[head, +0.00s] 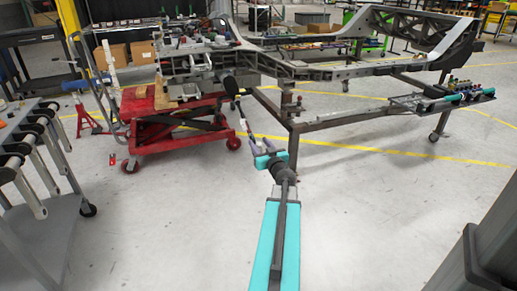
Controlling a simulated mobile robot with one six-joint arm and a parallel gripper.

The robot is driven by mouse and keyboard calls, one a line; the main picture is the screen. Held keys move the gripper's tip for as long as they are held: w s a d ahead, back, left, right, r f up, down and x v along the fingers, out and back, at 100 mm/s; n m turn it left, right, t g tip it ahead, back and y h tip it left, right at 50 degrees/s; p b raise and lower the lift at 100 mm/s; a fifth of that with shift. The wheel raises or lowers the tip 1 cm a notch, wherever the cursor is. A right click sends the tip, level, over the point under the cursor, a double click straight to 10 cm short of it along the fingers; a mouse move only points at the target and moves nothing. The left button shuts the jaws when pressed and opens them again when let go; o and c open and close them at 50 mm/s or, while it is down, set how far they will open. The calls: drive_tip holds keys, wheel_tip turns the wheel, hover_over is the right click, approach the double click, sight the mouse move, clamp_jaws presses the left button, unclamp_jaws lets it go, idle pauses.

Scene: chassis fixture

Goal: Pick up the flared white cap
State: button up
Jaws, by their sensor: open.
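I cannot make out the flared white cap for certain in the head view; it is too small or hidden among the parts. My arm reaches forward from the bottom centre. My gripper is open.
A grey cart (40,215) with protruding rollers stands at the left. A slim tray (440,103) of parts extends at the right. A dark grey structure (490,240) fills the lower right corner. The concrete floor (370,200) between is clear.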

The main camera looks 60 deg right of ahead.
drive_tip(key=shift+b+x, duration=1.35)
drive_tip(key=shift+x, duration=1.25)
drive_tip(key=shift+r, duration=0.15)
clamp_jaws()
